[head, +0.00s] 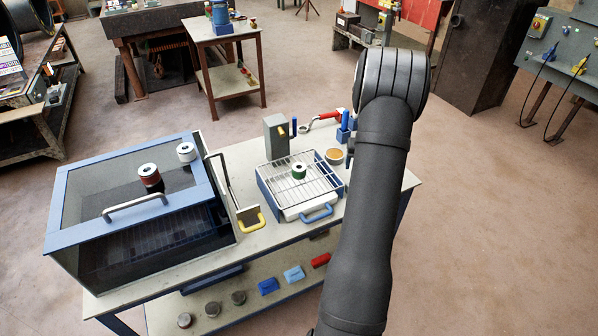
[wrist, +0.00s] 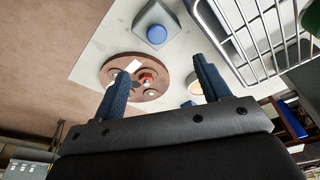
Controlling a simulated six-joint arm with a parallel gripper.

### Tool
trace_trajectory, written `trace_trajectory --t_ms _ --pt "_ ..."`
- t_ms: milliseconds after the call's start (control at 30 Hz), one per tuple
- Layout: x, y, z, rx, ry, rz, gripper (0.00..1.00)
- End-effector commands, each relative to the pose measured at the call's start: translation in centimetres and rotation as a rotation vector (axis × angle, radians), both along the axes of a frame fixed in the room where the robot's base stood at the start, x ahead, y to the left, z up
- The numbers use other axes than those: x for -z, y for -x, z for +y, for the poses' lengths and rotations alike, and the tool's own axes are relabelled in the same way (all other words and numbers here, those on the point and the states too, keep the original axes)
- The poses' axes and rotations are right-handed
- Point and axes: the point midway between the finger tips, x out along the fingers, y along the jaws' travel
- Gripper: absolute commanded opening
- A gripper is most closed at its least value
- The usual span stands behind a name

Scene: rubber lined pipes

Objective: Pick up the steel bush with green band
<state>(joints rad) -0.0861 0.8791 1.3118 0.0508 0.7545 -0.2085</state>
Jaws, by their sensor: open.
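The steel bush with green band (head: 299,171) stands upright on the wire rack (head: 322,185) of a small blue-edged tray in the head view. In the wrist view the wire rack (wrist: 262,38) is at the top right. A dark green shape is cut by the right edge there, and I cannot tell if it is the bush. My gripper (wrist: 158,76) is open and empty in the wrist view, its two blue fingers apart and away from the rack. In the head view my arm hides the gripper.
A glass-topped box (head: 130,215) stands left of the rack, with a red-banded bush (head: 150,178) and a dark-banded bush (head: 186,152) on it. A grey block (head: 277,136) stands behind the rack. The wrist view shows a brown round plate (wrist: 150,95) and a blue button (wrist: 156,35).

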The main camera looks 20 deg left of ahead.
Motion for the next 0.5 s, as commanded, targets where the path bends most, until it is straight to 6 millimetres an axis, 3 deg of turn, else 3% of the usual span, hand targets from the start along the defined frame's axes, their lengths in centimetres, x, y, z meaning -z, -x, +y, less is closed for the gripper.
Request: trace_trajectory --t_ms 167,500 --pt "-0.8 0.0 1.2 0.078 -0.017 0.013 0.69" --pt "-5.2 0.8 8.2 0.608 -0.097 0.104 0.69"
